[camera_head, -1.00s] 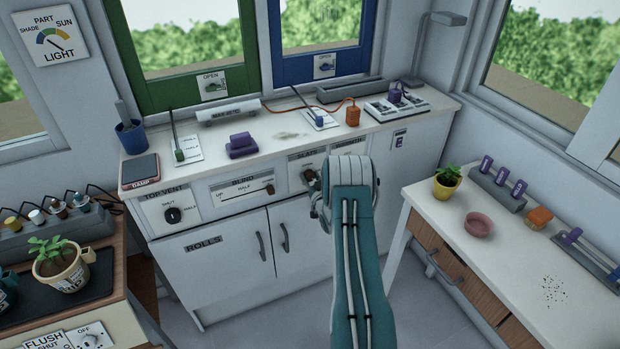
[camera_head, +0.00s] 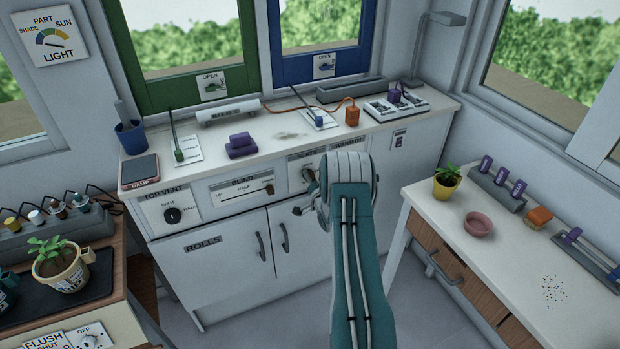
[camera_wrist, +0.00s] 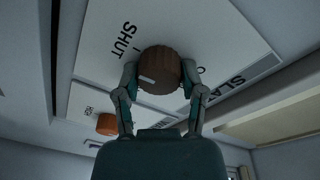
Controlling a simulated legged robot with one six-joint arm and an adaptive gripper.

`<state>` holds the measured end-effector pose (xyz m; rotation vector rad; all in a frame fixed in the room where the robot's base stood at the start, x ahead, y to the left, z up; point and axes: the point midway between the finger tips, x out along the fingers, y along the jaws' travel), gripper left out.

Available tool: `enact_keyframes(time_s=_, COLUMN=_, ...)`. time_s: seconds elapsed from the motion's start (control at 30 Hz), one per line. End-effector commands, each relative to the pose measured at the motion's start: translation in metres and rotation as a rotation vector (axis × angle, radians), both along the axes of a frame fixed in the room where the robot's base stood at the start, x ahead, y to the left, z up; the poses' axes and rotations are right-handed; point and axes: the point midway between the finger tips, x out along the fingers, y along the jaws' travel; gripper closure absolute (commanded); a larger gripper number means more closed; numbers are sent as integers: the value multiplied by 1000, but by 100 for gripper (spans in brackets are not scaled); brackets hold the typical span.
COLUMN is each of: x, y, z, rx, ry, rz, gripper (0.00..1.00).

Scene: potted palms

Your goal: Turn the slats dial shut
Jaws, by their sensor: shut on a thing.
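The slats dial is a round brown knob (camera_wrist: 160,66) with a pale pointer mark, on a white panel with SHUT and SLATS lettering in the wrist view. The mark is at the knob's lower left, and SHUT is printed to the upper left. My gripper (camera_wrist: 159,78) has one finger on each side of the knob and is shut on it. In the head view, the slats panel (camera_head: 302,158) is on the white cabinet front, and my arm covers part of it. Only a little of the dial (camera_head: 308,173) shows there.
The blind slider panel (camera_head: 243,189) and top vent dial (camera_head: 172,214) are left of the slats panel. Cabinet door handles (camera_head: 284,237) stick out below. The right-hand bench (camera_head: 520,250) holds a yellow potted plant (camera_head: 447,182) and a pink bowl (camera_head: 478,223).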

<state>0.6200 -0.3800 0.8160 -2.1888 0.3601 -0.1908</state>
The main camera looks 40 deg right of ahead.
Motion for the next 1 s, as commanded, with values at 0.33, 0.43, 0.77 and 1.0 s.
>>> enact_keyframes(time_s=0.33, x=-2, y=3, z=-8, rx=72, ry=4, rz=2, gripper=95)
enact_keyframes(time_s=0.43, x=-2, y=3, z=-8, rx=74, ry=3, rz=2, gripper=95)
enact_keyframes(time_s=0.77, x=-2, y=2, z=-8, rx=73, ry=2, rz=1, gripper=13)
enact_keyframes(time_s=1.0, x=-1, y=1, z=-4, rx=68, ry=-6, rz=0, gripper=13)
